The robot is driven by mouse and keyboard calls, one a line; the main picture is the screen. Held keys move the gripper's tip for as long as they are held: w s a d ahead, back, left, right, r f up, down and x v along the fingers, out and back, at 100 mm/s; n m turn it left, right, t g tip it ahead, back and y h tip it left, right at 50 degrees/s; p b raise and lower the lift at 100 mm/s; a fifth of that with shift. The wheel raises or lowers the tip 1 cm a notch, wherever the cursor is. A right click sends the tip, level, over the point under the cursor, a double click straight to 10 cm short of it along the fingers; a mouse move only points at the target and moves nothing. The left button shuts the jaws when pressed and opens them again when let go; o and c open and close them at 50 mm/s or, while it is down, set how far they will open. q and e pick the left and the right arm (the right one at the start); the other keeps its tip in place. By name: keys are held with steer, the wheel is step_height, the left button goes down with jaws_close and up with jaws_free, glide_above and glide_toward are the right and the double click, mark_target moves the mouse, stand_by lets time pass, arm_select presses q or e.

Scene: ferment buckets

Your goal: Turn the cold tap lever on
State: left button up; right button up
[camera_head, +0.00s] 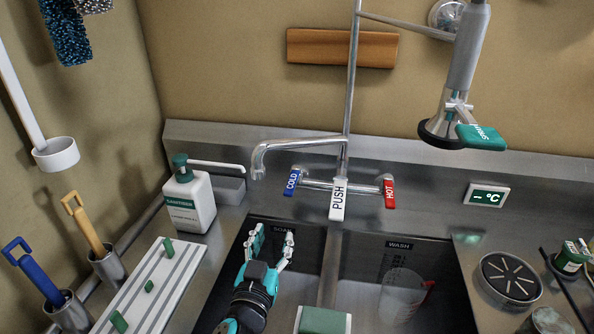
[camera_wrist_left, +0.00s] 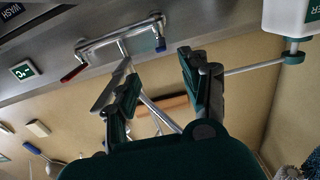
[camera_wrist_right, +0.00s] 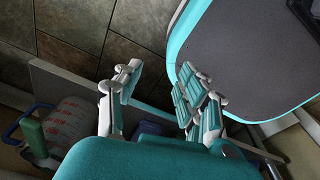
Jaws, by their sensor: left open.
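The cold tap lever (camera_head: 292,182) is blue with the word COLD and sits at the left end of the tap body, below the curved spout (camera_head: 300,143). It also shows as a small blue piece in the left wrist view (camera_wrist_left: 160,44). The red hot lever (camera_head: 389,191) is at the right end, and a white PUSH lever (camera_head: 339,198) hangs between them. My left gripper (camera_head: 270,232) is open and empty over the SOAK basin, below the cold lever and apart from it. My right gripper (camera_wrist_right: 155,95) is open and empty in the right wrist view, away from the tap.
A sanitiser bottle (camera_head: 189,200) stands left of the sink. A measuring jug (camera_head: 402,295) is in the WASH basin. A spray head (camera_head: 463,125) hangs at upper right. A striped white board (camera_head: 150,290) lies on the left counter. Space between my left gripper and the cold lever looks clear.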

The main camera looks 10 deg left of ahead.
arm_select(q)
steer(key=p, duration=0.3)
glide_toward(290, 186)
steer(key=w, duration=0.8)
steer(key=shift+w+f, duration=0.3)
steer(key=shift+w, duration=0.45)
steer(key=shift+w+f, duration=0.1)
steer(key=shift+w, duration=0.2)
arm_select(e)
steer(key=r, duration=0.1)
steer(key=s+r, duration=0.1)
steer(key=r, duration=0.1)
steer(key=shift+s+a+r, duration=0.25)
steer(key=shift+s, duration=0.15)
arm_select(q)
steer(key=shift+c, duration=0.4)
jaws_close()
arm_select(e)
steer(key=shift+d, duration=0.25)
